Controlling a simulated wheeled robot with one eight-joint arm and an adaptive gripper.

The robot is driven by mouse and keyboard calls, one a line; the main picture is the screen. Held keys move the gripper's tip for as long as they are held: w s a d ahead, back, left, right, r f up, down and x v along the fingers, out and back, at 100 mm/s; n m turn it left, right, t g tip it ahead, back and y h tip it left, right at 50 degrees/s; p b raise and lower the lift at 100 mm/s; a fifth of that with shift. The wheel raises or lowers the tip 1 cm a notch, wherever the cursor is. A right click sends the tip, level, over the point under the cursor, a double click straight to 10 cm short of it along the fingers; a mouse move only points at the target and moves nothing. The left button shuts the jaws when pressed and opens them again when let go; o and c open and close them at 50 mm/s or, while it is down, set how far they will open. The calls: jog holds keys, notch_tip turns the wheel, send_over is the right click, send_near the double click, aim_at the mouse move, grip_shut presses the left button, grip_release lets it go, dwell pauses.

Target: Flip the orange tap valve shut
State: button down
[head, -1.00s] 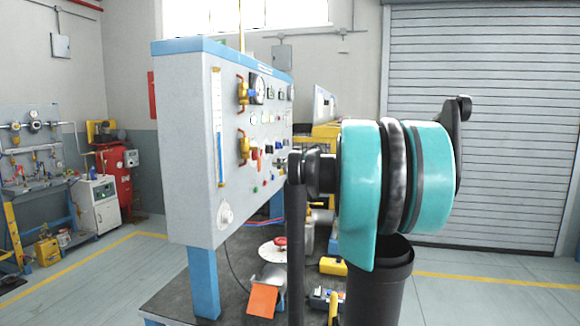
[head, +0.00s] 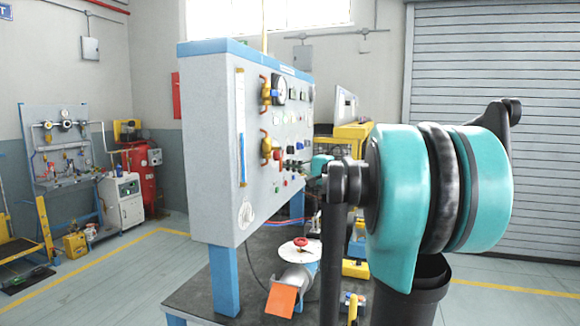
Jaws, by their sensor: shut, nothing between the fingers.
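The grey panel (head: 212,150) with a blue top edge stands at centre-left, seen at a steep angle. On its face are two brass tap valves, one above the other. The upper one (head: 267,91) has a blue handle. The lower one (head: 266,148) has a small orange-red lever (head: 277,154) at its right side; its exact angle is too small to tell. My gripper (head: 297,166) shows only as a small dark shape close to the panel, right of and slightly below the lower valve. It is shut and empty, mostly hidden behind my own arm. Contact with the lever cannot be seen.
Gauges and coloured buttons crowd the panel face. Open floor lies left, before a red tank (head: 143,172) and a white cabinet (head: 122,200).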

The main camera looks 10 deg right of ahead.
aim_at(280, 167)
jog(key=shift+s+a+f+m, duration=0.15)
jog(key=shift+s+m, duration=0.15)
jog(key=shift+m, duration=0.4)
jog(key=s+m+g, duration=0.1)
jog(key=m, duration=0.1)
jog(key=s+a+m+g, duration=0.1)
jog(key=m, duration=0.1)
jog(key=shift+s+a+m+h, duration=0.15)
jog(key=shift+m+h, duration=0.15)
jog(key=shift+h, duration=0.1)
jog(key=s+r+m+g, duration=0.1)
jog(key=m, duration=0.1)
jog(key=a+m+g, duration=0.1)
jog(key=m, duration=0.1)
jog(key=s+r+m+g, duration=0.1)
jog(key=m, duration=0.1)
jog(key=shift+s+a+r+y, duration=0.25)
jog(key=shift+s+r+y, duration=0.05)
jog(key=shift+s+r, duration=0.05)
jog(key=shift+w, duration=0.15)
jog(key=shift+w+d+r, duration=0.25)
jog(key=shift+w+d, duration=0.1)
jog(key=shift+w, duration=0.2)
